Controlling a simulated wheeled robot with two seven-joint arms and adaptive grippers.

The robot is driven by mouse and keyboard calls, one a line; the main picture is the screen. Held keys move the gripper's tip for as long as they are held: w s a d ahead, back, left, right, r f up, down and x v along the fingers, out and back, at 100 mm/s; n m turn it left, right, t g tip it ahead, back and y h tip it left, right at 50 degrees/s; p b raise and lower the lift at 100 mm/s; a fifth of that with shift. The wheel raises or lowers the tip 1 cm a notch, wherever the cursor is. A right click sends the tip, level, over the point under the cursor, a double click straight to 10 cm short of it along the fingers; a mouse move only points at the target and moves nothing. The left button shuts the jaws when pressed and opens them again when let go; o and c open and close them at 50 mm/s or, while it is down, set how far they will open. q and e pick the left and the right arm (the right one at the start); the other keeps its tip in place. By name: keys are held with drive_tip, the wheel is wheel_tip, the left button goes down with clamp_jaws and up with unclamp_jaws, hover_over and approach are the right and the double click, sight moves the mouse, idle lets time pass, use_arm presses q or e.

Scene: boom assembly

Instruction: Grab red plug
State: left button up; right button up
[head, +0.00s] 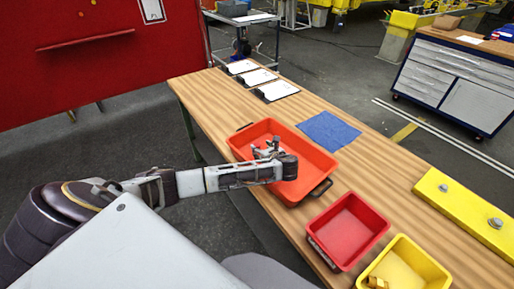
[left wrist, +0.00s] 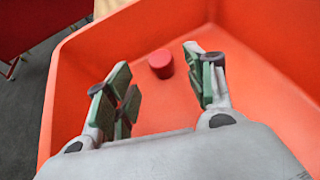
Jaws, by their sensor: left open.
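The red plug (left wrist: 161,63) is a small cylinder standing on the floor of the orange-red tray (left wrist: 85,60). In the left wrist view it shows between and beyond the two fingertips, apart from both. My left gripper (left wrist: 155,90) is open and empty, with its green-padded fingers pointing down into the tray. In the head view my left gripper (head: 266,150) is over the tray (head: 315,160), and I cannot make out the plug there. My right gripper is in neither view.
A red bin (head: 348,230) and a yellow bin (head: 412,262) with yellow parts stand at the table's near end. A blue mat (head: 328,130), a yellow beam with bolts (head: 465,212) and several clipboards (head: 277,90) lie on the wooden table (head: 385,165). The tray's walls surround the gripper.

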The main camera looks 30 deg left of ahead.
sight(257, 145)
use_arm(q)
drive_tip(key=shift+p+x, duration=0.4)
drive_tip(key=shift+x, duration=2.25)
drive_tip(key=shift+r, duration=0.15)
drive_tip(key=c, duration=0.9)
